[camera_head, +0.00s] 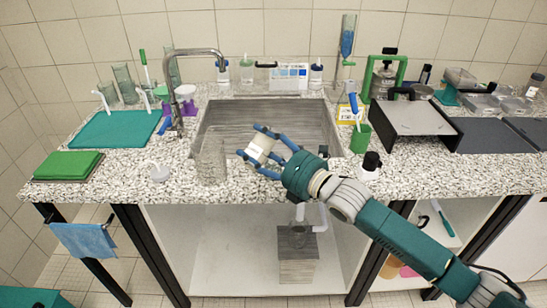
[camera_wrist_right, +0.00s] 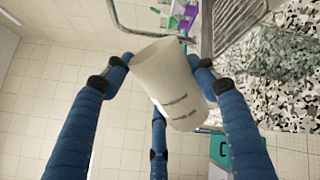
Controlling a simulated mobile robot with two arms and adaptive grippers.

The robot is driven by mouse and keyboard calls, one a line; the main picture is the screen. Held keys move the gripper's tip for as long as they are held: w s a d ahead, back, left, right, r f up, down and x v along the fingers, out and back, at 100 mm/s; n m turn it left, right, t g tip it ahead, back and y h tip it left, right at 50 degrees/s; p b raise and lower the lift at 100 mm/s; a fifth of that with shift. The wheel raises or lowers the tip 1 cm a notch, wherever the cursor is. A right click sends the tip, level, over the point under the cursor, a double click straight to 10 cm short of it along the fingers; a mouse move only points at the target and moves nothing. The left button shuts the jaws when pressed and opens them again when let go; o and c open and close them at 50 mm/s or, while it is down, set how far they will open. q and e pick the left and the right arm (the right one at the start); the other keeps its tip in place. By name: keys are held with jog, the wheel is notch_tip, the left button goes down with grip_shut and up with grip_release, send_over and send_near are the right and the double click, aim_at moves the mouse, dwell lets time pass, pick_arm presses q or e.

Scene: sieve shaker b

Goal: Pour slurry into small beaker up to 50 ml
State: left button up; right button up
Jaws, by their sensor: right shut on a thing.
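My right gripper (camera_head: 262,146) is shut on a whitish cup-shaped beaker (camera_head: 258,151) with dark printed marks. It holds the beaker tilted above the counter at the sink's front edge. In the right wrist view the beaker (camera_wrist_right: 165,82) sits between blue fingers; I cannot tell what is inside it. A larger clear beaker (camera_head: 210,163) stands upright on the speckled counter, just left of the held beaker and apart from it. I see no slurry level in it. My left gripper is not in view.
The sink (camera_head: 265,116) lies behind the gripper, with a metal faucet (camera_head: 190,53) at its left. A small whitish vessel (camera_head: 159,173) stands left of the clear beaker. A black-capped bottle (camera_head: 371,162) and a green holder (camera_head: 360,138) stand to the right.

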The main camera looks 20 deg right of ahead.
jog(key=shift+r+m, duration=0.15)
jog(key=shift+m, duration=0.15)
dwell(0.4)
jog(key=shift+d+f+m, duration=0.1)
jog(key=shift+f+m, duration=0.25)
jog(key=shift+m, duration=0.45)
dwell(1.6)
jog(key=shift+w+d+r+m+p, duration=0.15)
jog(key=shift+r+m+p, duration=0.3)
jog(key=shift+m, duration=0.45)
dwell(2.4)
